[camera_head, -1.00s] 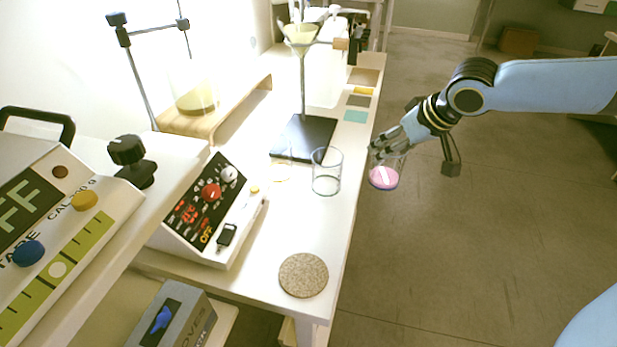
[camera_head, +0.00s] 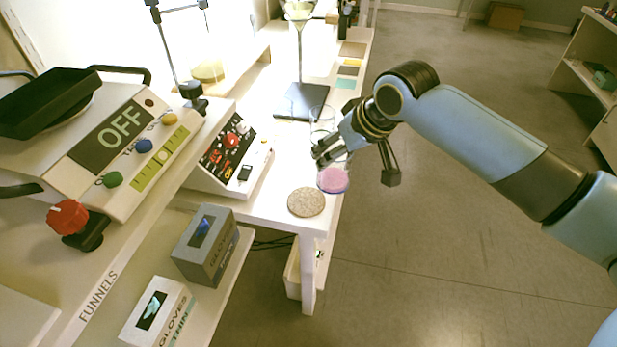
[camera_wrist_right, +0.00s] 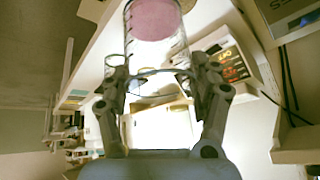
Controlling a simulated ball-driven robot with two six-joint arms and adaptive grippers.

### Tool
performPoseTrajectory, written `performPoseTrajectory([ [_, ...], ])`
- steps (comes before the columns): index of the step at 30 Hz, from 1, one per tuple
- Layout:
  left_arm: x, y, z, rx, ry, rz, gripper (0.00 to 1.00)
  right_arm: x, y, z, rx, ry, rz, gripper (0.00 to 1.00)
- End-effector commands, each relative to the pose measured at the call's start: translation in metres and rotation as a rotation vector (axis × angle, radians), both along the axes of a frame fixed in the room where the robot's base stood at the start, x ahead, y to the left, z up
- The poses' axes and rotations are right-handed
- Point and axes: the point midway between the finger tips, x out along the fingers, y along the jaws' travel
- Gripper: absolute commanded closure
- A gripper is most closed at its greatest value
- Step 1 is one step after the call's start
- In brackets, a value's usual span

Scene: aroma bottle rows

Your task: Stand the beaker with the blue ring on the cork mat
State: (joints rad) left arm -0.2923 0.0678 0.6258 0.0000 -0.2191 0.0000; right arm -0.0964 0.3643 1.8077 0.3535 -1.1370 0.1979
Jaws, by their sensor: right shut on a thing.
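My right gripper (camera_head: 335,147) is shut on a clear glass beaker (camera_head: 333,181) with pink contents and a bluish edge near its bottom. The beaker is held in the air by the right edge of the bench, just up and to the right of the round cork mat (camera_head: 305,202). The mat lies bare on the front corner of the bench. In the right wrist view, the fingers (camera_wrist_right: 160,82) close around the beaker (camera_wrist_right: 152,42), whose pink end points away from me. I cannot clearly make out which mark is the blue ring. My left gripper is out of view.
Another clear beaker (camera_head: 321,116) stands on the bench behind my gripper, by a dark stand base (camera_head: 301,101). A control box (camera_head: 229,163) stands left of the mat. Glove boxes (camera_head: 205,245) sit on a lower shelf. Open floor lies right of the bench.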

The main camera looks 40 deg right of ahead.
Motion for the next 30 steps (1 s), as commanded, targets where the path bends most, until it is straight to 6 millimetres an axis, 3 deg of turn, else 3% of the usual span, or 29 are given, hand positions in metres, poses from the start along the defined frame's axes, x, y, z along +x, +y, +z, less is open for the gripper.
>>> performPoseTrajectory([
  [3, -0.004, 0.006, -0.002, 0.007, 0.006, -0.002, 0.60, 0.024, 0.019, -0.017, 0.005, -0.001, -0.001, 0.93],
  [9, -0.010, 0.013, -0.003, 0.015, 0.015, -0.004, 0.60, 0.045, 0.035, -0.033, 0.001, -0.002, 0.000, 0.93],
  [19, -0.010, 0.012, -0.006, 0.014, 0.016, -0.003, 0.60, 0.046, 0.037, -0.072, -0.001, 0.001, 0.000, 0.93],
  [30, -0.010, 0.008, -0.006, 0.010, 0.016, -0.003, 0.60, 0.047, 0.036, -0.077, -0.001, -0.001, 0.000, 0.93],
])
